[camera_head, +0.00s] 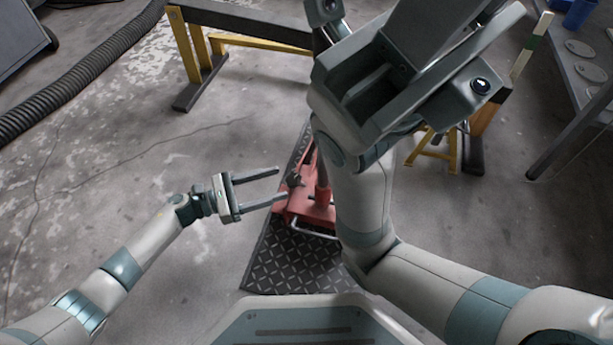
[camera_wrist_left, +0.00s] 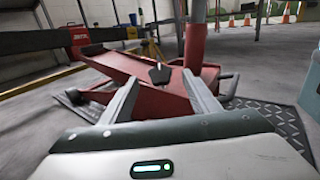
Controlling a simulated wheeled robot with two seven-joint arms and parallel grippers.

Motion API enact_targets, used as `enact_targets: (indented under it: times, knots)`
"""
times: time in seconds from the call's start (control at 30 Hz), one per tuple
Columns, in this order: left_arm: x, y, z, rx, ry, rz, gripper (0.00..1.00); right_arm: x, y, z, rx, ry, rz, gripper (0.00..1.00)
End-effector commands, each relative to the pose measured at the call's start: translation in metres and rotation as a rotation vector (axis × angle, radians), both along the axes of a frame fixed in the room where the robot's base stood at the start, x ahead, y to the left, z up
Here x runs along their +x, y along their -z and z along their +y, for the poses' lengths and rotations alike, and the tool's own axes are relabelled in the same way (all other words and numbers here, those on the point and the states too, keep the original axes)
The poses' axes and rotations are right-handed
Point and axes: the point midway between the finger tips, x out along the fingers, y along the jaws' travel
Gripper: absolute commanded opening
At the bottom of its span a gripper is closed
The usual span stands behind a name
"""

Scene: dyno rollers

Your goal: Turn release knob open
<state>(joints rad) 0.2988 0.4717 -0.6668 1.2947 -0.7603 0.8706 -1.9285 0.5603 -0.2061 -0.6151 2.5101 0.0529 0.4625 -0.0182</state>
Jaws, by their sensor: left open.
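A small dark knob (camera_head: 294,179) sits on the red floor jack (camera_head: 303,206), left of its upright red post. In the left wrist view the knob (camera_wrist_left: 160,73) stands on the jack's sloping red top (camera_wrist_left: 135,68). My left gripper (camera_head: 281,184) is open and empty, its fingers pointing right at the knob. In the left wrist view the fingertips lie on either side of the knob, which looks a little beyond them. I cannot tell whether they touch it. My right arm (camera_head: 372,205) rises at the right; its raised end is close to the head camera, and its jaws cannot be made out.
The jack stands on a dark checker-plate mat (camera_head: 290,268). A black-and-yellow frame (camera_head: 240,25) stands behind it. A black hose (camera_head: 90,75) lies at the far left. A grey table (camera_head: 580,80) stands at the right. The concrete floor left of the jack is clear.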

Motion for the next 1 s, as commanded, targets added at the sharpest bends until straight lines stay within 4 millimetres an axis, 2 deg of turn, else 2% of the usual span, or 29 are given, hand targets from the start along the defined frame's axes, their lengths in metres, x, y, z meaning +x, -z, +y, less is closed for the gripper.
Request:
enact_targets:
  times: [0.1,0.3,0.5,0.7,1.0]
  knots:
    - [0.007,0.002,-0.023,-0.003,0.003,-0.002,0.56,-0.008,0.003,0.000,0.008,-0.016,-0.026,0.31]
    - [0.017,0.002,-0.056,-0.001,0.003,-0.002,0.56,-0.009,0.009,0.001,0.004,-0.017,-0.033,0.31]
    - [0.025,0.001,-0.081,-0.001,0.002,-0.001,0.56,-0.006,0.011,0.000,-0.001,-0.010,-0.029,0.31]
    - [0.028,0.000,-0.092,0.000,0.001,0.000,0.56,-0.008,0.010,-0.001,0.004,-0.012,-0.035,0.31]
    - [0.028,0.000,-0.094,0.000,0.001,0.000,0.56,-0.010,0.008,-0.001,0.005,-0.016,-0.042,0.31]
